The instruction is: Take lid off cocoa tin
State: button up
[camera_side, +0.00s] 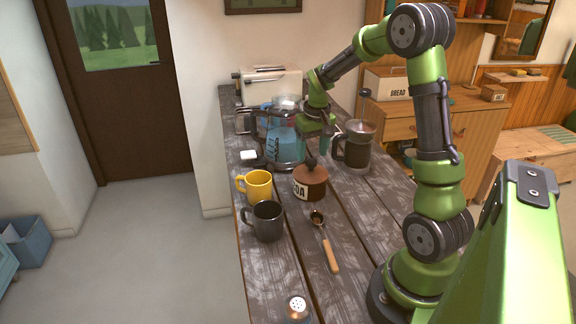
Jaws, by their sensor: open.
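The cocoa tin (312,190) is a short, round brown tin standing upright on the dark plank table, with part of a pale lettered label showing on its left side. Its brown lid (309,172) is on top, with a dark raised pull (311,162) in the middle. My gripper (313,142) is open and empty. It appears above and behind the tin in this view, in front of the glass jug, and does not appear to touch the lid. Its exact distance from the pull is hard to tell.
A blue-tinted glass jug (284,150) and a dark coffee press (356,150) stand close behind the tin. A yellow mug (256,186) and dark mug (267,222) are left. A wooden-handled scoop (330,253) lies in front. A shaker (297,307) stands near the front edge.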

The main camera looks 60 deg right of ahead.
aim_at(311, 161)
jog(key=f, duration=0.4)
jog(key=shift+w+d+f, duration=0.2)
jog(key=shift+c, duration=0.4)
jog(key=c, duration=1)
jog(key=shift+r, duration=0.1)
